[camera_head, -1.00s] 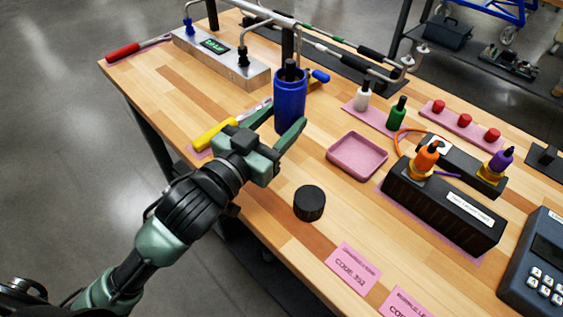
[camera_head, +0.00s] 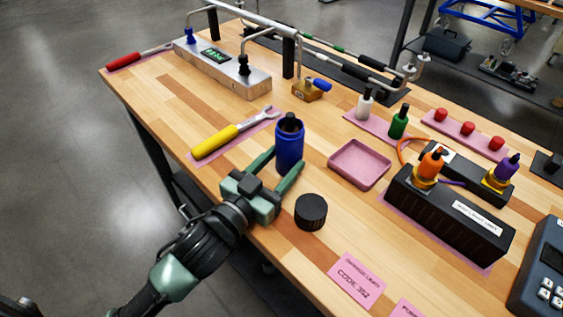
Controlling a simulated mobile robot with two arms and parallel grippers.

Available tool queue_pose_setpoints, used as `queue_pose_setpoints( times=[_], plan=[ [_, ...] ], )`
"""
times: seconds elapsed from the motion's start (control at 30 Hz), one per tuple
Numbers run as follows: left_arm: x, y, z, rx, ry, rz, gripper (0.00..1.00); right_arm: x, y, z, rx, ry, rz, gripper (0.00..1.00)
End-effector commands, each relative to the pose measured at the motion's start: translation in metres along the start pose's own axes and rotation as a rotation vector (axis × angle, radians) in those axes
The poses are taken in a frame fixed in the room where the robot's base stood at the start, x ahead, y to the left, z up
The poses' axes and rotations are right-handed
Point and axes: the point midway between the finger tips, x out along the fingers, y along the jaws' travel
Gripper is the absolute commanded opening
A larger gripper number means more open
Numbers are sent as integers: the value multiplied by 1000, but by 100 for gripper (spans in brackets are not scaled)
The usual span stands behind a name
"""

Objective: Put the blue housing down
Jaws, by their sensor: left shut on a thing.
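The blue housing (camera_head: 290,150) is an upright blue cylinder with a black piece showing in its open top. My left gripper (camera_head: 287,160) is shut on it, with one green finger on each side. Its lower end is partly hidden by the gripper, and I cannot tell whether it touches the table (camera_head: 215,185). My right gripper is not in view.
A black round cap (camera_head: 311,212) lies close to the right of my left gripper. A yellow-handled wrench (camera_head: 216,141) lies to the left, and an empty pink tray (camera_head: 360,164) to the right. A brass valve (camera_head: 306,92) stands behind. Bare wood surrounds the housing.

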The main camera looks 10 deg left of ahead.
Motion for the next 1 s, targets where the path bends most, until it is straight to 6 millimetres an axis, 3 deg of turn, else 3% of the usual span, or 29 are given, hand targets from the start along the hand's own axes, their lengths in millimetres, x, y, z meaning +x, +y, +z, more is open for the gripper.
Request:
queue_pose_setpoints(
  times=[0.1,0.13,0.2,0.6,0.77,1.0],
  plan=[
    [0,0,2,0,5,0,0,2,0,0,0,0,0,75],
    [0,0,4,0,-1,0,54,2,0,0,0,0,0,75],
    [0,0,3,0,-1,0,73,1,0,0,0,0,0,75],
    [-1,0,-2,1,1,1,73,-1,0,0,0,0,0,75],
    [-23,0,2,-2,-5,0,73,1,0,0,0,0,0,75],
    [-74,0,4,-2,-6,0,73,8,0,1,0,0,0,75]
  ],
)
